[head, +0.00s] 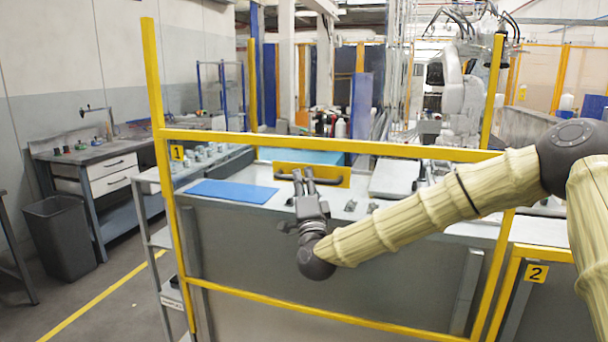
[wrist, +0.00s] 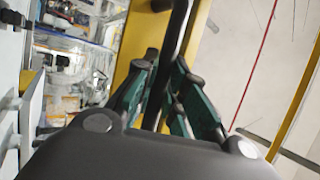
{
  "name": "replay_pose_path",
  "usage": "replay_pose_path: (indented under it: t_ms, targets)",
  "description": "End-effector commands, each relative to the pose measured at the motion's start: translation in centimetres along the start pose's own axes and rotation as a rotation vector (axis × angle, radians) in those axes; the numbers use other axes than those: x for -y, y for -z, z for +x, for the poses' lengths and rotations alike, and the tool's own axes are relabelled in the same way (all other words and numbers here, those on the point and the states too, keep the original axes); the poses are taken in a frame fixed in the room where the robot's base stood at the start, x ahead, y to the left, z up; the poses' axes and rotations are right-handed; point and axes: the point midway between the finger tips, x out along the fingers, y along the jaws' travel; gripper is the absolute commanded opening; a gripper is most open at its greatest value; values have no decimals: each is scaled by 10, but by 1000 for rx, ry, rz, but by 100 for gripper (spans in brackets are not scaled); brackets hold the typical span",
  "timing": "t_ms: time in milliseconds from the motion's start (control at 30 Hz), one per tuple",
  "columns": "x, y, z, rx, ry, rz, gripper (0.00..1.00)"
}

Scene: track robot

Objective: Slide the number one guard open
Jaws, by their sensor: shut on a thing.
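The number one guard is a large yellow frame (head: 330,143) with a clear panel and a "1" label (head: 177,153) on its left post. A yellow plate (head: 284,168) with a dark handle sits just below its upper rail, and it also shows in the wrist view (wrist: 132,50). My gripper (head: 303,173) is at this plate, in front of the guard. In the wrist view my gripper (wrist: 168,72) has its green fingers on both sides of the black handle bar (wrist: 180,32), shut on it. The exact finger contact is partly hidden.
A second yellow guard with a "2" label (head: 536,273) stands at the right. Behind the guard are a bench with a blue mat (head: 233,191) and a white robot arm (head: 461,95). At the left are a grey bin (head: 61,237) and a workbench (head: 90,155).

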Motion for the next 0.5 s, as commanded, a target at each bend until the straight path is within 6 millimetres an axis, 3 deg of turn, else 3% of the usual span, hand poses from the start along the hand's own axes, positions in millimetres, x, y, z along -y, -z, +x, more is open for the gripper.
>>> replay_pose_path:
  t_ms: [33,500]
  targets:
    - [-19,-5,-12,2,-4,0,0]
    - [-112,-29,-70,3,-5,0,0]
